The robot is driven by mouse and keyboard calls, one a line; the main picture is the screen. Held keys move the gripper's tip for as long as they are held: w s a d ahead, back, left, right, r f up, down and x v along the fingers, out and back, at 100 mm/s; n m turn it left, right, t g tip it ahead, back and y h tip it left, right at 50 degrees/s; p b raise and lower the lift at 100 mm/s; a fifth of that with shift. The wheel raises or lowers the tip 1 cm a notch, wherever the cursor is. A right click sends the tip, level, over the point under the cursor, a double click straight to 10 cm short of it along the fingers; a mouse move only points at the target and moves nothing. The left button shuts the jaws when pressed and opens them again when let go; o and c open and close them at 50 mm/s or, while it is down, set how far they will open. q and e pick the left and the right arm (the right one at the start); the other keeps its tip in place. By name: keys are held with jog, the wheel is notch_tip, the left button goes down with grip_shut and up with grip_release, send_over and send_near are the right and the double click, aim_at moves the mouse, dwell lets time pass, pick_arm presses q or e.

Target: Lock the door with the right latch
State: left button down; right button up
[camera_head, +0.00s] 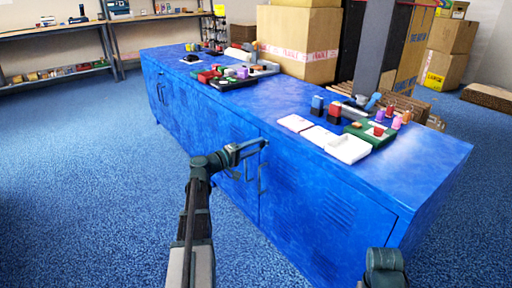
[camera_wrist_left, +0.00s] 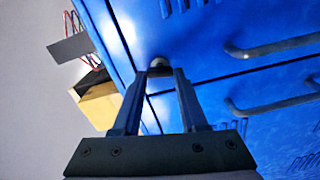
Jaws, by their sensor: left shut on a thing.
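The blue cabinet (camera_head: 310,195) has two front doors that look shut, meeting at a dark seam. Each door has a bar handle; one handle (camera_head: 262,178) shows just below my left gripper. My left gripper (camera_head: 264,143) is at the upper front of the cabinet, near the top of the seam. In the left wrist view its fingers (camera_wrist_left: 159,72) are closed on a small grey rounded latch knob (camera_wrist_left: 158,62). The fingers hide most of the latch, so I cannot tell how it is turned. The right gripper is out of view; only part of my right arm shows at the bottom right.
The cabinet top holds white trays (camera_head: 347,148), a green tray with colored pieces (camera_head: 372,132), and more small items farther left. Cartons (camera_head: 300,42) stand behind. Blue carpet in front is clear. The bar handles (camera_wrist_left: 275,47) stick out beside my left fingers.

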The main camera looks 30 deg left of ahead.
pick_arm(q)
jog(key=shift+n, duration=1)
jog(key=shift+c, duration=2.2)
grip_release()
jog(key=v, duration=1.4)
jog(key=shift+w+f, duration=0.15)
